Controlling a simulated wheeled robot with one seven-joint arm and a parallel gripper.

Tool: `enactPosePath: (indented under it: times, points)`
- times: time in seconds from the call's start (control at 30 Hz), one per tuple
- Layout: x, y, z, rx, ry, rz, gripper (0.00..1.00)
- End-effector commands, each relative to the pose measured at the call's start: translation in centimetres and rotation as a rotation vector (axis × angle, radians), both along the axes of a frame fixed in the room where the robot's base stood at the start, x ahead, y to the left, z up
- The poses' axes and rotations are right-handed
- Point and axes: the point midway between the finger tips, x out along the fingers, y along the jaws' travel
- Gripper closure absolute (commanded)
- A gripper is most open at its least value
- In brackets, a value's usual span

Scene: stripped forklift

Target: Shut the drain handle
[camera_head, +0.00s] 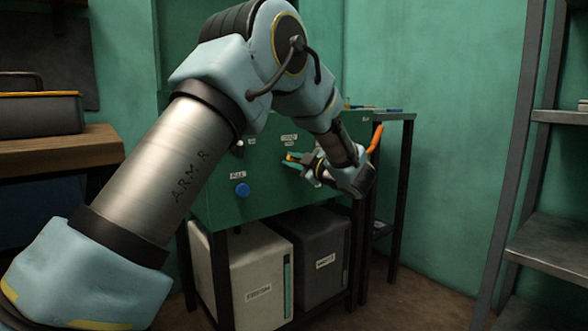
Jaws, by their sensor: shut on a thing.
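A dark green cabinet (215,208) on a dark frame carries small labels and controls on its front. My gripper (308,165) is at the right part of this front, with its fingers pointing left. It is shut on a small handle with a yellow end (290,157), just below a small label (288,137) whose words are too small to read surely. I take this to be the drain handle. The fingers and wrist hide much of it and its mount, so its exact angle cannot be told.
A blue knob (242,190) sits left of my gripper on the cabinet front. An orange handle-like part (375,139) shows right of my wrist. A white box (245,275) and dark box (322,262) stand below. A metal shelf (550,240) is at the right.

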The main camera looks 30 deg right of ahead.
Motion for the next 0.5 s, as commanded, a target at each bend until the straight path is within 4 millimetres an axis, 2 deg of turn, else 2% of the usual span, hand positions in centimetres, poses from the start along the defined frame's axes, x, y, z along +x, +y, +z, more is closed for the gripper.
enactPosePath:
  times: [0.03, 0.5]
  points:
    - [-0.1, 0.1, -0.7, -0.045, -0.009, 0.001, 1.0]
    - [-0.2, 0.6, -1.7, -0.456, -0.088, 0.001, 1.0]
